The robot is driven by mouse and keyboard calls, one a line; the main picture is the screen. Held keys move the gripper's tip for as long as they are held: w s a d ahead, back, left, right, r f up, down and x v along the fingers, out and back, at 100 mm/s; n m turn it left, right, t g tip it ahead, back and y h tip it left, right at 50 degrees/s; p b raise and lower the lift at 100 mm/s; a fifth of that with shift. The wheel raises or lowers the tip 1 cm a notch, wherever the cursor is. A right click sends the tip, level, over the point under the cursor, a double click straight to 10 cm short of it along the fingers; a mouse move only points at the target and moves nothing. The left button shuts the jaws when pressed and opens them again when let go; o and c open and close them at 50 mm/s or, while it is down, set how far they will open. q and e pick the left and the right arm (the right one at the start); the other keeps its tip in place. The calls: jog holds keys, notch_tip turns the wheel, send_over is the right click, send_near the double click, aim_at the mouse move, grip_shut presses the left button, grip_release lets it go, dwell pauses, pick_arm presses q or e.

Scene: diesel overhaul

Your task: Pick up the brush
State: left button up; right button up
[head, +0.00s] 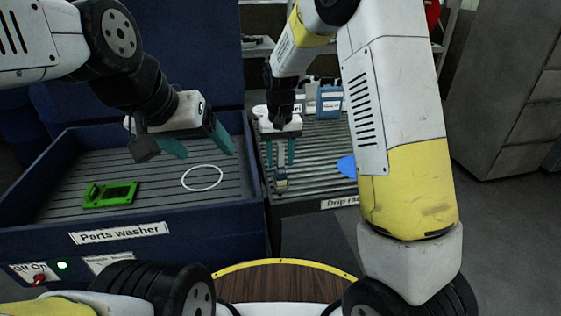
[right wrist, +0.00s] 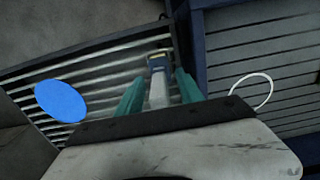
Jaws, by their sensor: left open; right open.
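The brush (head: 281,183) lies on the slatted drip rack (head: 318,150), with a dark and yellowish end showing below my right gripper (head: 280,163) in the head view. In the right wrist view the brush (right wrist: 158,84) runs lengthwise between the two teal fingers, with a pale body and a blue and tan far end. My right gripper is open, pointing down, with a finger on either side of the brush. Whether the fingers touch it cannot be told. My left gripper (head: 198,146) is open and empty above the parts washer (head: 60,217).
A green part (head: 110,194) and a white ring (head: 202,178) lie in the parts washer. A blue disc (head: 347,166) lies on the drip rack, partly hidden by my right arm. A blue container (head: 330,101) stands at the rack's back. The washer's wall borders the rack on the left.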

notch_tip(320, 180, down, 2)
jog(key=shift+c, duration=0.2)
grip_shut()
